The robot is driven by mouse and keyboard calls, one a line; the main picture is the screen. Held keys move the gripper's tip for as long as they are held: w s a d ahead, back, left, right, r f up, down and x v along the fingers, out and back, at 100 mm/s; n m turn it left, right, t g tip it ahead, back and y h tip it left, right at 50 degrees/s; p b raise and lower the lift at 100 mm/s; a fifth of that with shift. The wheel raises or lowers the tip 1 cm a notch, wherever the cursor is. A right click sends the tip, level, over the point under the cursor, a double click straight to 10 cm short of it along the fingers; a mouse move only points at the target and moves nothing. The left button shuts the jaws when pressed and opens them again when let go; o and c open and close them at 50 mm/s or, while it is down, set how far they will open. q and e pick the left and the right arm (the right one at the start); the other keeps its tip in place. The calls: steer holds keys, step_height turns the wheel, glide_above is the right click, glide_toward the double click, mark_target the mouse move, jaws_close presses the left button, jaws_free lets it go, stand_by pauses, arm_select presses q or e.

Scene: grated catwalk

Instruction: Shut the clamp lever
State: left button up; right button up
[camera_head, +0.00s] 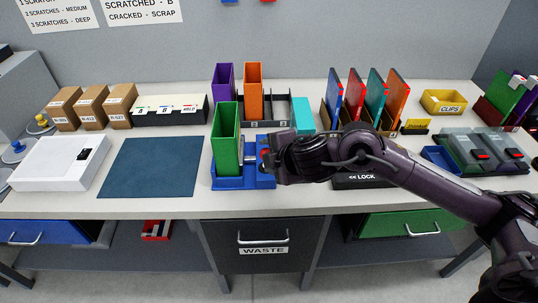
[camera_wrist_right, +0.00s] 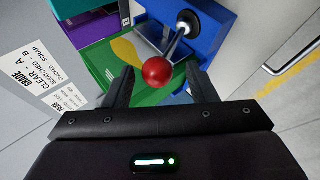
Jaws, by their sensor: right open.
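The clamp lever shows in the right wrist view as a red ball knob (camera_wrist_right: 157,72) on a metal rod (camera_wrist_right: 177,42), with its pivot on a blue fixture (camera_wrist_right: 212,28). In the head view the blue fixture (camera_head: 228,183) stands near the bench's front edge and holds an upright green holder (camera_head: 226,140). My right gripper (camera_head: 267,159) is at the fixture's right side and hides most of the lever there. In the wrist view my right gripper (camera_wrist_right: 158,85) is open, its fingers on either side of the red knob; contact cannot be told. My left gripper is not in view.
Purple (camera_head: 223,85) and orange (camera_head: 253,90) holders stand in a dark rack behind the fixture. A black box marked LOCK (camera_head: 362,180) lies under my right arm. A blue mat (camera_head: 150,167) to the left is clear.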

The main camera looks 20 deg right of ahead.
steer(key=p+v, duration=0.1)
steer(key=v, duration=0.6)
steer(key=shift+s, duration=0.25)
steer(key=shift+r, duration=0.15)
